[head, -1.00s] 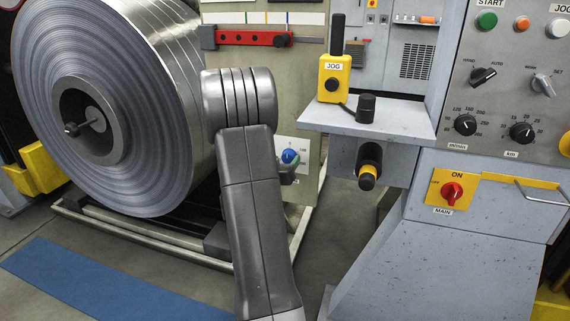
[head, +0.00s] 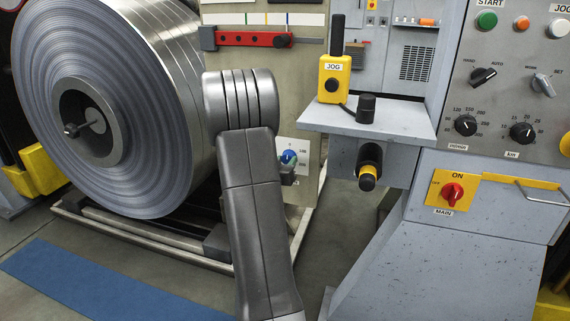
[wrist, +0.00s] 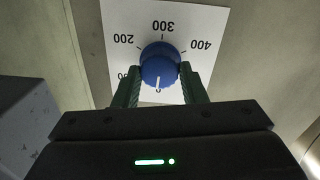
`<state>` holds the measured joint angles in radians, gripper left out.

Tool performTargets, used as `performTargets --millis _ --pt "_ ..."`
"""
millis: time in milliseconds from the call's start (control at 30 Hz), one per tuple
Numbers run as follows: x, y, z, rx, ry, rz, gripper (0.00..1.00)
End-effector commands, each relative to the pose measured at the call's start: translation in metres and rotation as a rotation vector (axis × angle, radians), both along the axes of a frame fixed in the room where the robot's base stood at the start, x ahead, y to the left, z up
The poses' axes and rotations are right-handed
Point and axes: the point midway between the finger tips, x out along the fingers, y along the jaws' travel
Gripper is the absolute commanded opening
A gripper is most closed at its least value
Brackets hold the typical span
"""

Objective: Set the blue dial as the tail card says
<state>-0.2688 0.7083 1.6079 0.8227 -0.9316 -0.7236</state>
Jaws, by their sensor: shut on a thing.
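The blue dial (wrist: 158,55) stands out from a white scale plate (wrist: 118,18) in the wrist view. The printed numbers 200, 300 and 400 show around its upper side; another number at the lower left is partly hidden. A white pointer line on the dial points down in this view, away from 300. My gripper (wrist: 159,82) is shut on the dial, with one green finger on each side. In the head view, the dial (head: 288,157) is small and partly covered by my gripper (head: 287,171). I cannot identify the tail card in these frames.
A large steel coil (head: 105,105) stands left of my arm. A grey shelf (head: 370,119) with a yellow JOG box (head: 333,78) juts out right of the dial. The control panel (head: 510,100) is farther right. A blue floor strip (head: 105,285) lies at the front left.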

Motion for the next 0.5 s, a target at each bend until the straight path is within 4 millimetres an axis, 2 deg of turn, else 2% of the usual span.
performTargets --millis 500 --pt "-0.0003 -0.0014 -0.0023 0.408 -0.134 -0.001 0.15"
